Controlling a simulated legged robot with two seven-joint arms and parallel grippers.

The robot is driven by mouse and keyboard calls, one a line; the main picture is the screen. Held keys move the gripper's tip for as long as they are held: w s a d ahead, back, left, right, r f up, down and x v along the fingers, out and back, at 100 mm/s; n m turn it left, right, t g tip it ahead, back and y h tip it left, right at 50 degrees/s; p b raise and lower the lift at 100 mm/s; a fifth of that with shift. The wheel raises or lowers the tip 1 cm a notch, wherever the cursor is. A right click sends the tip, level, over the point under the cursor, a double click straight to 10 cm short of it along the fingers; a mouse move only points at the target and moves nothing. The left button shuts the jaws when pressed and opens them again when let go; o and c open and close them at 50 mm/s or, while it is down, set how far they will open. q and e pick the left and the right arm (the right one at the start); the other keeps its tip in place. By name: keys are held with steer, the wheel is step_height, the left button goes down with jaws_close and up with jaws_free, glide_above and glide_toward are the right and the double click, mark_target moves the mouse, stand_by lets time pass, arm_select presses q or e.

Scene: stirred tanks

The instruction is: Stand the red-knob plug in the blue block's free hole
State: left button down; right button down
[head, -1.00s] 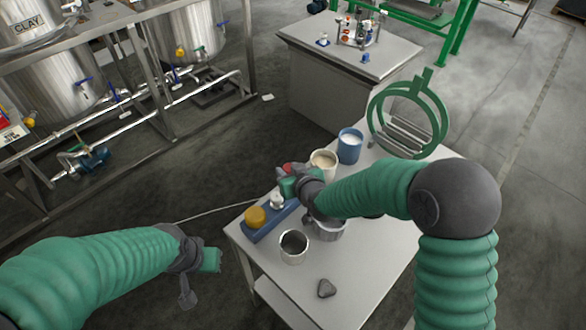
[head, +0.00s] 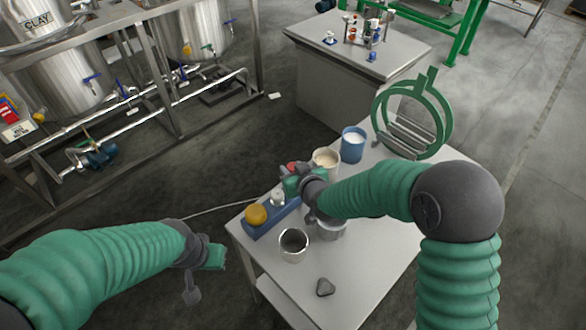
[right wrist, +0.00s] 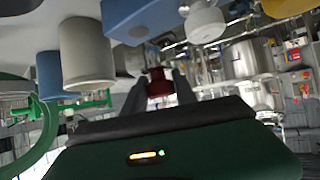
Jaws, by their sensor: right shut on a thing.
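The red knob (head: 292,167) of the plug shows at my right gripper (head: 289,182). In the right wrist view the red knob (right wrist: 159,84) sits between the two fingers, which are shut on it. The blue block (head: 269,228) lies along the table's left edge and carries a yellow knob (head: 256,214) and a white knob (head: 278,198). My right gripper is at the block's far end and hides it in the head view. In the right wrist view the block (right wrist: 155,14) shows a dark spot, apparently a hole, apart from the knob. My left gripper (head: 214,257) hangs left of the table; its jaws are unclear.
A cream cup (head: 326,161) and a blue cup (head: 352,145) stand just beyond my right gripper. A grey cup (head: 293,245) and a dark stone-like piece (head: 325,287) are nearer. A green ring stand (head: 412,118) is at the back. The table's front right is clear.

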steer(key=shift+d, duration=0.5)
steer(key=shift+a, duration=0.65)
steer(key=shift+d, duration=1.15)
arm_select(q)
steer(key=shift+d+f, duration=0.15)
steer(key=shift+d, duration=0.25)
steer(key=shift+a, duration=0.3)
arm_select(e)
steer(key=shift+a, duration=0.35)
arm_select(q)
steer(key=shift+f, duration=0.1)
steer(key=shift+d+b, duration=0.2)
steer(key=shift+b, duration=0.1)
arm_select(e)
steer(key=shift+d, duration=0.3)
